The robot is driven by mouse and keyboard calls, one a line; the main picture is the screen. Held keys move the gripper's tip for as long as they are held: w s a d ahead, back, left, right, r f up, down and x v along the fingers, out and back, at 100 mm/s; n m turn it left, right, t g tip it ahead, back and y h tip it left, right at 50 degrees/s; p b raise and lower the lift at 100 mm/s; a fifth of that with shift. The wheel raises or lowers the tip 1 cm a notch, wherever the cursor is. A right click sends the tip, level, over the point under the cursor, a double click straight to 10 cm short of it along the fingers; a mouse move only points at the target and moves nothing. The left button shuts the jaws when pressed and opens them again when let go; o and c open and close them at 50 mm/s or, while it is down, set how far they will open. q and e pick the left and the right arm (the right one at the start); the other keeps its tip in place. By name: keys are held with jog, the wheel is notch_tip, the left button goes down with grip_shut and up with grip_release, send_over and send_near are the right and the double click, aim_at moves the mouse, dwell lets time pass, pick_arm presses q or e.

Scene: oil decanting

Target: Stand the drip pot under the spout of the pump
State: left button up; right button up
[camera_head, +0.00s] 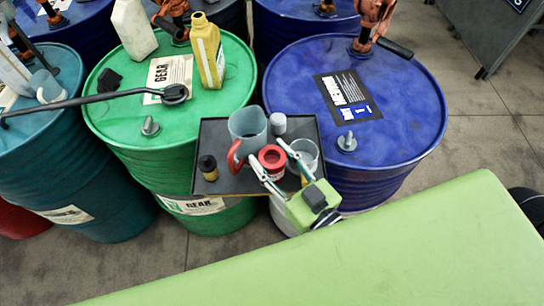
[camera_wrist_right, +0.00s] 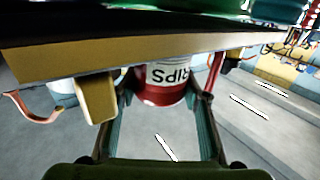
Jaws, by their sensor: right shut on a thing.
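The drip pot (camera_head: 271,160) is a small red-rimmed pot over the front right part of the black tray (camera_head: 222,127). In the right wrist view the pot (camera_wrist_right: 165,82) is red and white with upside-down "DRIPS" lettering. My right gripper (camera_head: 267,155) is shut on it, one finger on each side. I cannot tell whether the pot rests on the tray or is lifted. An orange-brown pump (camera_head: 372,20) stands at the back of the blue drum (camera_head: 415,100). Its top is cut off by the frame, and its spout is unclear. My left gripper is not in view.
A grey jug (camera_head: 248,124) with a red handle, a clear beaker (camera_head: 304,152), a white-grey cap (camera_head: 278,123) and a small dark bottle (camera_head: 208,167) crowd the tray. A yellow oil bottle (camera_head: 208,50) and a black long-handled tool (camera_head: 110,97) are on the green drum (camera_head: 125,125).

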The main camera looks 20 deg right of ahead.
jog(key=shift+f, duration=0.1)
jog(key=o, duration=1.4)
